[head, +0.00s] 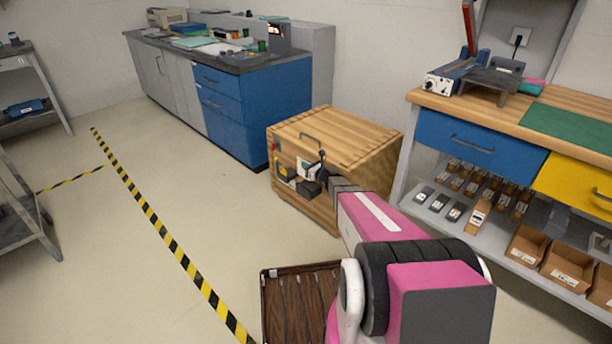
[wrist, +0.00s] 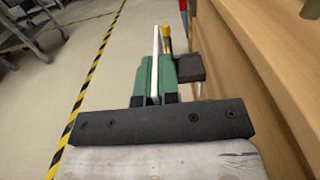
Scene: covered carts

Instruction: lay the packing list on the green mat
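My gripper (wrist: 154,75) has green fingers closed on both sides of a thin white sheet, which I see edge-on in the wrist view (wrist: 155,42). It appears to be the packing list; no print is readable. In the head view my gripper (head: 312,184) is beside the front side of a wooden cart (head: 350,137), with a small white patch of the sheet (head: 303,166) showing next to it. The green mat (head: 572,127) lies flat on the wooden workbench at the right, partly cut off by the picture edge. The visible part of the mat is bare.
The workbench (head: 462,107) carries a device with a red lever (head: 468,30) left of the mat. Boxes fill its lower shelf. A blue and grey counter (head: 225,95) stands behind. A dark slatted tray (head: 290,300) is near my arm. The floor by the striped tape (head: 160,225) is clear.

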